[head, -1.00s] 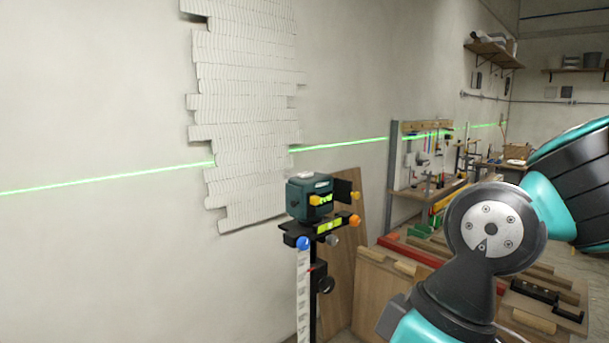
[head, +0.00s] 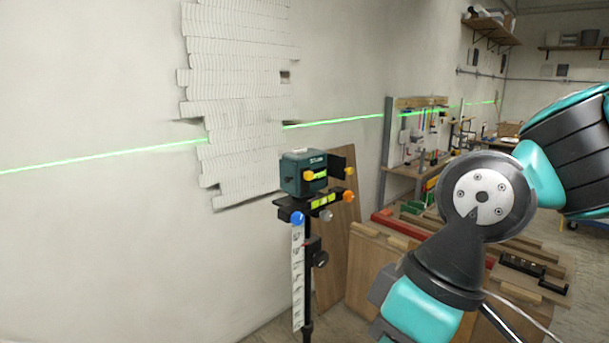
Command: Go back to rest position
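My arm, teal and black, is bent at a joint on the right side of the head view. My gripper is outside the picture, so its state is hidden. A white panel of stacked ribbed strips (head: 238,95) with stepped edges is on the wall at the upper left. A dark green laser level (head: 303,173) with orange knobs stands on a black post with a white scale (head: 298,270) in front of the wall. A green laser line (head: 110,156) runs across the wall and is interrupted at the panel.
A wooden board (head: 335,250) leans behind the post. A workbench (head: 375,275) with wooden pieces and a red bar stands behind my arm. A tool rack (head: 415,135) and shelves (head: 490,27) are farther back.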

